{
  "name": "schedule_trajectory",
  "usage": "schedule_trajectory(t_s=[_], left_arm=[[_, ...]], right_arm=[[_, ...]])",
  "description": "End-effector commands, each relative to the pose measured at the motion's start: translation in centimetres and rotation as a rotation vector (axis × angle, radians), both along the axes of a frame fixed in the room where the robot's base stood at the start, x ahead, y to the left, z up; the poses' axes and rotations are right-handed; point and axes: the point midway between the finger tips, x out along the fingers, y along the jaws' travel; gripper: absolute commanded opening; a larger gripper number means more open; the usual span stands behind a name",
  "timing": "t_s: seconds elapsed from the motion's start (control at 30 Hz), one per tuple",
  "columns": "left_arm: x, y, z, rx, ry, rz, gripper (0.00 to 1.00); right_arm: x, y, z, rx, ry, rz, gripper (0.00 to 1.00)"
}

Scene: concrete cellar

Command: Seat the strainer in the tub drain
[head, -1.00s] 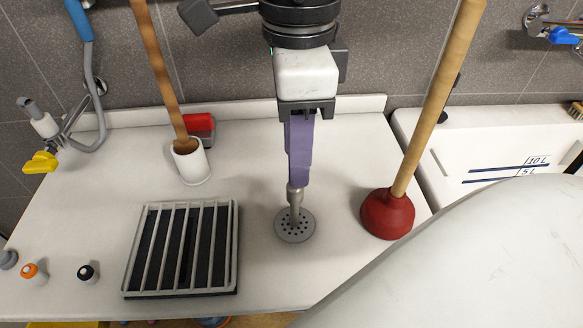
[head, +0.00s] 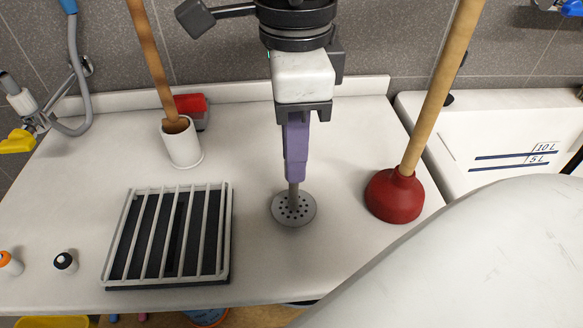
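The strainer (head: 284,208) is a grey round disc with small holes and an upright post, standing on the white counter. My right gripper (head: 295,180) points down above it. Its purple fingers overlap the upper part of the post. They are seen edge-on, one apparently hiding the other, so I cannot tell whether they grip the post. The white tub (head: 440,135) at the right has blue level lines marked 10 L and 5 L. A large pale shape covers its lower part, and its drain is not visible. My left gripper is not in view.
A red plunger (head: 392,197) with a tall wooden handle stands right of the strainer. A slatted rack (head: 227,240) lies to the left. Behind it are a white cup (head: 183,148) holding a wooden handle and a red block (head: 190,103). Small capped bottles (head: 65,263) stand at far left.

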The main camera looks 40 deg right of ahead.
Motion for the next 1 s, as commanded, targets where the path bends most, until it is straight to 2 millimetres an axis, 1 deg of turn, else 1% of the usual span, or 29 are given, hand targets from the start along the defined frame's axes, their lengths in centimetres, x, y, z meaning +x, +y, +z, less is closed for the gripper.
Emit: schedule_trajectory(t_s=[0.17, 0.5, 0.6, 1.0], left_arm=[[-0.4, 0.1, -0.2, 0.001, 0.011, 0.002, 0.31], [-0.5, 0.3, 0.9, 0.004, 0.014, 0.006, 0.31], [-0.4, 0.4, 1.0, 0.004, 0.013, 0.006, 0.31], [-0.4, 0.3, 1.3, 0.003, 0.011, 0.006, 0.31]], right_arm=[[0.0, 0.0, 0.3, -0.001, -0.001, 0.000, 0.00], [0.0, 0.0, 2.6, 0.000, -0.001, 0.000, 0.00], [0.0, 0.0, 3.0, -0.001, -0.001, 0.000, 0.00], [0.0, 0.0, 3.3, -0.001, -0.001, 0.000, 0.00]])
